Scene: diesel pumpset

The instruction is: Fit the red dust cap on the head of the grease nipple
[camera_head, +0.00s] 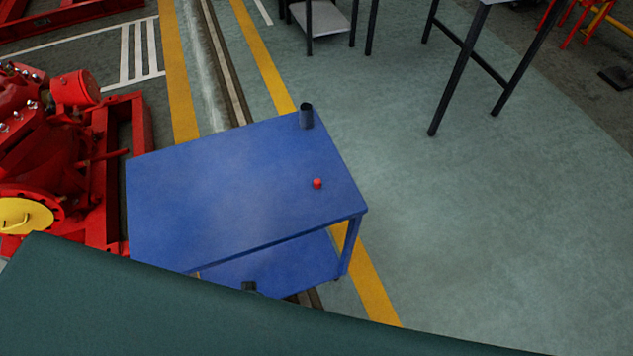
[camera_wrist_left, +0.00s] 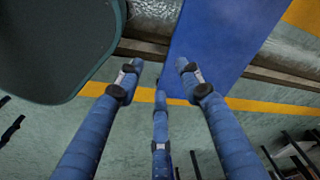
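A small red dust cap (camera_head: 317,183) stands on the blue table top (camera_head: 220,185), towards its right side. My left gripper (camera_wrist_left: 158,72) shows in the left wrist view with its blue fingers spread apart and nothing between them. A blue surface (camera_wrist_left: 210,50) lies beyond the fingertips there; the cap does not show in that view. My left gripper does not show in the head view, so its distance from the cap cannot be told. My right gripper is in neither view. I cannot make out the grease nipple.
A dark cylinder (camera_head: 306,115) stands at the table's far right corner. Red machinery (camera_head: 60,150) with a yellow disc (camera_head: 25,215) stands to the left. A lower blue shelf (camera_head: 290,267) shows under the table top.

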